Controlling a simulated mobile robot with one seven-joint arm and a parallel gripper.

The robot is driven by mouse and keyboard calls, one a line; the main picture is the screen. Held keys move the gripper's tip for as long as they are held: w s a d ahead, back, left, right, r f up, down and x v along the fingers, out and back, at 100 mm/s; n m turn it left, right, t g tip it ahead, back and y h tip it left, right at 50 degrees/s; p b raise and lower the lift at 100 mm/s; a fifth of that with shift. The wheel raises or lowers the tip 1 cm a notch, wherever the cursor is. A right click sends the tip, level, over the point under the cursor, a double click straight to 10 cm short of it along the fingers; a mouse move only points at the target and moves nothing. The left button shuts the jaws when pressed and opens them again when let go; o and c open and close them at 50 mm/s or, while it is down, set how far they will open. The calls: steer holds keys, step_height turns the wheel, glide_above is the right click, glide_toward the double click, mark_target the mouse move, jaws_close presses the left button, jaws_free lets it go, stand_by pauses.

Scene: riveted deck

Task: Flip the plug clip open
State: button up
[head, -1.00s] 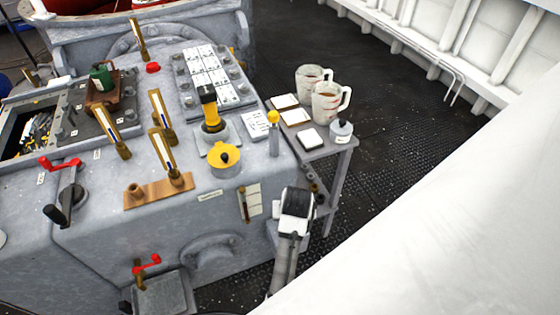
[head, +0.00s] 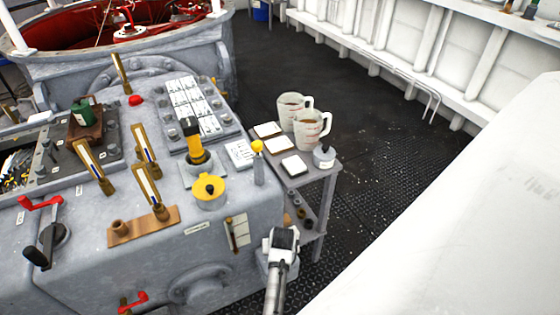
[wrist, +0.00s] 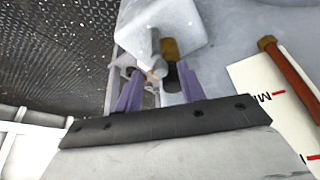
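My gripper (head: 284,238) is low at the right end of the grey console in the head view; its fingers are hidden there. In the wrist view, its two purple fingers (wrist: 160,72) stand apart, with nothing clearly held. Just beyond the fingertips is a pale grey box (wrist: 165,20) on the console's side. A small grey lever-like piece (wrist: 155,48) and a brass fitting (wrist: 171,48) with a dark end sit under it. This may be the plug clip, but I cannot tell for sure. I cannot tell whether a finger touches it. The box shows partly behind my gripper in the head view (head: 262,263).
Dark deck lies open beyond the table.

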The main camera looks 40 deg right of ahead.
steer(key=shift+f, duration=0.1)
jaws_close()
stand_by(0.4)
steer(key=n+y+p, duration=0.1)
steer(key=n, duration=0.1)
steer(key=shift+d+n, duration=0.1)
steer(key=shift+n, duration=0.3)
steer(key=n+y, duration=0.1)
steer(key=n, duration=0.1)
steer(key=shift+d+n+t, duration=0.1)
steer(key=shift+n+t, duration=0.2)
steer(key=n+y, duration=0.1)
steer(key=n, duration=0.2)
steer(key=shift+d, duration=0.1)
steer(key=shift+n+y, duration=0.8)
steer(key=shift+n, duration=0.9)
steer(key=shift+b, duration=0.3)
